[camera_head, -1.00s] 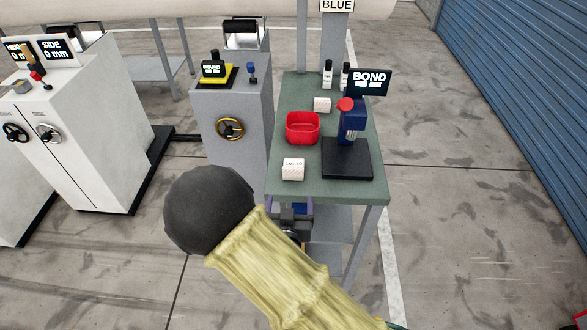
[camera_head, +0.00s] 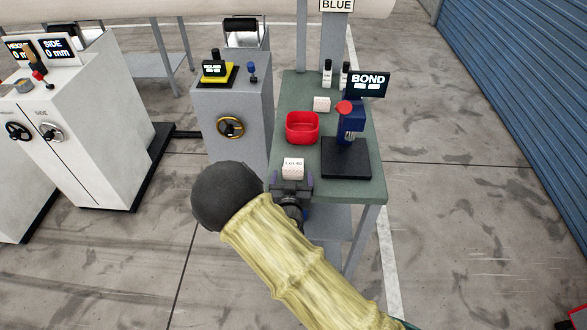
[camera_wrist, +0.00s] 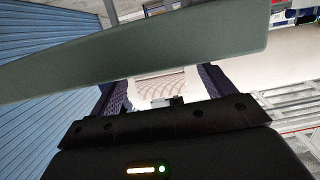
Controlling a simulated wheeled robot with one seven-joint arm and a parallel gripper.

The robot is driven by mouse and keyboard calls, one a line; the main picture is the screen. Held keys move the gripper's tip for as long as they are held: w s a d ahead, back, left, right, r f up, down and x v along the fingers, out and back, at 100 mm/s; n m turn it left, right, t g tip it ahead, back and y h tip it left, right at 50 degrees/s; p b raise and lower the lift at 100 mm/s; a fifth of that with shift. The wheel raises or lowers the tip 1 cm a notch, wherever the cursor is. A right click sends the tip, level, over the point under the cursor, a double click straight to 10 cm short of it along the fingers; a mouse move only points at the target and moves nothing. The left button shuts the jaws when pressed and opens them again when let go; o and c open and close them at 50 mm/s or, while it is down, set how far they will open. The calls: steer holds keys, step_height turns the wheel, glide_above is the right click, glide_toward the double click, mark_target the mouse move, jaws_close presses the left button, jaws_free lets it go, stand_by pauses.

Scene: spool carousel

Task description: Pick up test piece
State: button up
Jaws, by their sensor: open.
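In the wrist view a pale piece with wavy lines (camera_wrist: 165,84) shows between the two dark fingers (camera_wrist: 163,78), apparently the same block. Whether the fingers touch it, I cannot tell. The gripper's lower part is partly hidden behind my arm.
A red bin (camera_head: 302,128) stands behind the block. A blue press on a black base (camera_head: 346,160) with a BOND display (camera_head: 367,83) stands to the right. Another white block (camera_head: 321,104) and two bottles are farther back. A grey machine (camera_head: 231,100) stands left of the bench.

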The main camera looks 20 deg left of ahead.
mark_target(293, 175)
steer(key=x, duration=0.1)
steer(key=p+x, duration=0.1)
steer(key=x, duration=0.2)
steer(key=shift+w+r+p, duration=0.15)
steer(key=shift+r+p, duration=0.1)
steer(key=shift+p, duration=0.15)
steer(key=shift+w+a+f, duration=0.1)
steer(key=shift+w+f, duration=0.05)
steer(key=shift+w, duration=0.35)
steer(key=c, duration=1.1)
